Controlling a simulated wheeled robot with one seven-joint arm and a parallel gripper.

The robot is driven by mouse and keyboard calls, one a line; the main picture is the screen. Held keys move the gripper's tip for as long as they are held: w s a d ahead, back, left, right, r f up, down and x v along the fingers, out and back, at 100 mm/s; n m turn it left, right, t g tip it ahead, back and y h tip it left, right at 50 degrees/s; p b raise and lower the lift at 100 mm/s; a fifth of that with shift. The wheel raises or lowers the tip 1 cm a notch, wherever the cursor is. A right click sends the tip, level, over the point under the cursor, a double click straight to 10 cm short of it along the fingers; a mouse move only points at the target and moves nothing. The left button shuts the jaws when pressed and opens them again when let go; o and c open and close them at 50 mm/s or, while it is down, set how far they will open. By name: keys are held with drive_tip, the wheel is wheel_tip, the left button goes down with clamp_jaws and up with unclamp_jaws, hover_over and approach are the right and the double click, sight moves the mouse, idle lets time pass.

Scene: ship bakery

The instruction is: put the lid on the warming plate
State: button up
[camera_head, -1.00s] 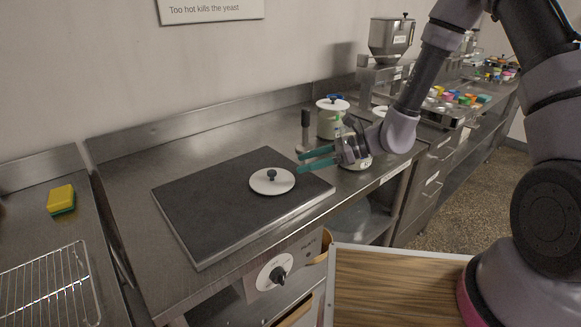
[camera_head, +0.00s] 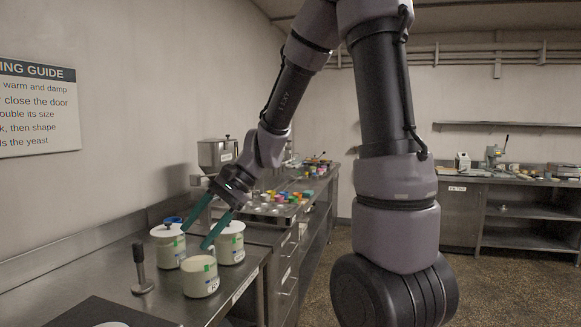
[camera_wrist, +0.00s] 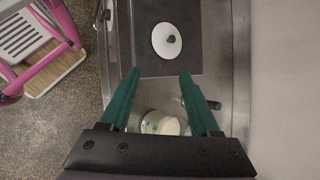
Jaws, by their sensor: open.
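The lid is a white disc with a dark knob, lying flat on the dark warming plate. In the wrist view the lid (camera_wrist: 160,48) and the plate (camera_wrist: 190,63) show ahead of my fingertips. In the head view only the lid's edge (camera_head: 112,324) and a corner of the plate (camera_head: 85,311) show at the bottom. My gripper (camera_head: 198,236) is open and empty, its teal fingers pointing down-left above the jars. It also shows in the wrist view (camera_wrist: 160,74), apart from the lid.
An uncovered jar (camera_head: 201,281) stands under my gripper, with two lidded jars (camera_head: 168,250) (camera_head: 230,247) behind it. A black-handled tool (camera_head: 141,267) stands left of them. A hopper machine (camera_head: 217,155) and a tray of colourful items (camera_head: 275,208) are farther along the counter.

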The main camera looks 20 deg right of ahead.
drive_tip(key=s+d+r+n+t+h, duration=0.2)
drive_tip(key=s+d+r+t+h, duration=0.1)
drive_tip(key=d+r, duration=0.4)
drive_tip(key=s+d+r+n+t+h, duration=0.2)
drive_tip(key=s+d+r+t+h, duration=0.1)
drive_tip(key=d+r, duration=0.4)
drive_tip(key=s+d+t, duration=0.1)
drive_tip(key=s+d, duration=0.1)
drive_tip(key=d, duration=0.1)
drive_tip(key=shift+s+d, duration=0.35)
drive_tip(key=shift+s, duration=0.05)
